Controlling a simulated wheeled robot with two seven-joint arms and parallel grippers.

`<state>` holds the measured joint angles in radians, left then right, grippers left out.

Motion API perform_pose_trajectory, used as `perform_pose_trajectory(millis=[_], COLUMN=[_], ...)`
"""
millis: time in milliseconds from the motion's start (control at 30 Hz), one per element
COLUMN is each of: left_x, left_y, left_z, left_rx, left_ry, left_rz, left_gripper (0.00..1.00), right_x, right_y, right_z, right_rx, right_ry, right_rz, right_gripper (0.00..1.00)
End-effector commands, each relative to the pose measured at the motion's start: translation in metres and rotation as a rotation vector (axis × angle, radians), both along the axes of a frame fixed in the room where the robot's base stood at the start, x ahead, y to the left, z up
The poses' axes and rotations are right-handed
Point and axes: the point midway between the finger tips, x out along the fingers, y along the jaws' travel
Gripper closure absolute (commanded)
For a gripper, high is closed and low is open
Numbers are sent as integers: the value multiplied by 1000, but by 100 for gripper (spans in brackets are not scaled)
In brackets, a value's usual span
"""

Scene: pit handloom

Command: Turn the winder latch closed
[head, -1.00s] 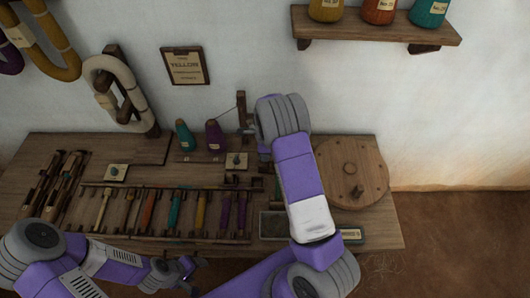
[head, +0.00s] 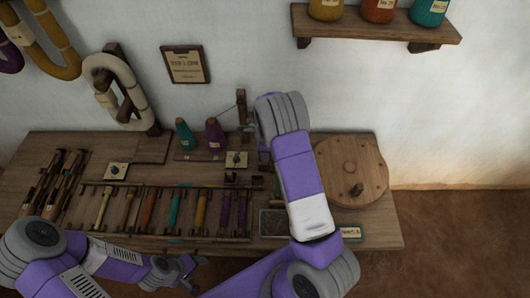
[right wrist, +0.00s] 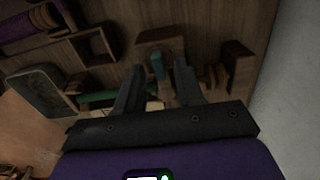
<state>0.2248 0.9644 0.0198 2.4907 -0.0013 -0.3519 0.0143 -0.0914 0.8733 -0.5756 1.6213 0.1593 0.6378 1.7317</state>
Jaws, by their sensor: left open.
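A small wooden winder assembly with an upright post (head: 241,108) stands at the back of the bench, and a thread runs to it from the purple cone (head: 215,134). I cannot make out the latch itself. My right gripper (head: 250,130) is beside this post, partly hidden by its own arm. In the right wrist view its two fingers (right wrist: 157,85) are apart, with a teal piece (right wrist: 157,65) in front of a wooden block (right wrist: 160,42) seen between them. Contact cannot be told. My left gripper (head: 195,270) is open and empty at the bench's front edge.
A round wooden disc with a peg (head: 338,165) lies right of my right arm. Several coloured bobbins lie in a rack (head: 165,238) along the bench. A green cone (head: 184,134) stands beside the purple one. A shelf (head: 375,28) is on the wall above.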

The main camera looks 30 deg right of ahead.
Motion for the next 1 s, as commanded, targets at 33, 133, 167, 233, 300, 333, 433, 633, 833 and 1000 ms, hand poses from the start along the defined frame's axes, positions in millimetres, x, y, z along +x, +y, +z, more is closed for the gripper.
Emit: perform_pose_trajectory(millis=[33,133,167,233,300,333,433,633,833,1000], left_x=[0,0,0,0,0,0,0,0,0,0], left_y=[0,0,0,0,0,0,0,0,0,0], left_z=[2,7,9,13,16,17,20,21,21,21], left_rx=[0,0,0,0,0,0,0,0,0,0], left_ry=[0,0,0,0,0,0,0,0,0,0], left_rz=[0,0,0,0,0,0,0,0,0,0], left_gripper=[36,36,36,36,36,36,36,36,36,36], right_x=[1,1,1,1,1,1,1,0,0,0], right_y=[0,0,0,0,0,0,0,0,0,0], right_z=[6,21,26,40,51,56,67,75,74,74], right_rx=[0,-1,0,-1,-1,0,0,0,-1,-1], right_ry=[-2,-4,-4,-5,-4,-4,-4,-2,-1,-1], right_rz=[0,1,1,1,1,0,1,-1,-1,-1], right_gripper=[63,63,63,63,63,63,63,63,63,63])
